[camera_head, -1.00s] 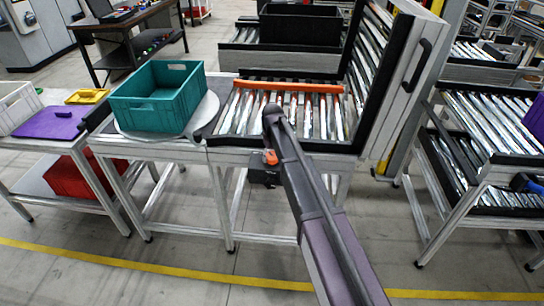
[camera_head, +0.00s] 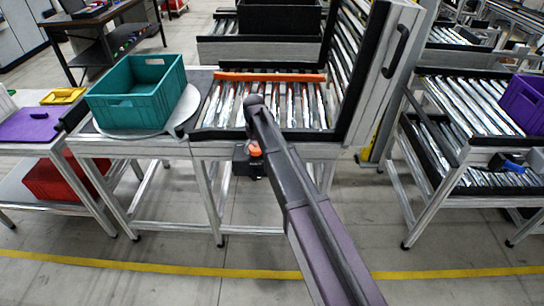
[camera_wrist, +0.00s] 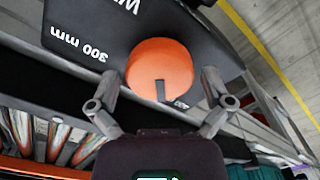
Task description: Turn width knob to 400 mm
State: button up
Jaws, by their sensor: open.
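The orange width knob (camera_wrist: 160,68) sits on a black panel (camera_wrist: 95,32) in the wrist view. A grey mark on the knob runs from its middle to its lower edge. White "300 mm" lettering is upside down to the left, and a small white label at the knob's lower right is partly cut off. My gripper (camera_wrist: 160,88) is open, with one finger on each side of the knob; I cannot tell whether they touch it. In the head view the knob (camera_head: 255,150) shows beside my arm on a black box (camera_head: 244,166) under the roller table's front edge. My gripper is hidden there.
The roller table (camera_head: 215,133) carries an orange bar (camera_head: 270,77). A teal crate (camera_head: 140,107) stands on a round plate left of it. A roller rack (camera_head: 470,150) with a purple crate (camera_head: 524,103) stands right. Floor is clear in front.

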aim_at(256, 147)
jog(key=shift+m, duration=0.4)
jog(key=m, duration=1.9)
notch_tip(256, 147, up, 14)
jog(key=p, duration=1.4)
jog(key=s+d+f+n+b, duration=0.5)
jog(key=s+d+f+b, duration=0.1)
jog(key=s+d, duration=0.4)
jog(key=s+d+f+n+b, duration=0.6)
jog(key=s+d, duration=0.5)
jog(key=s, duration=0.2)
jog(key=shift+d, duration=0.2)
dwell(0.7)
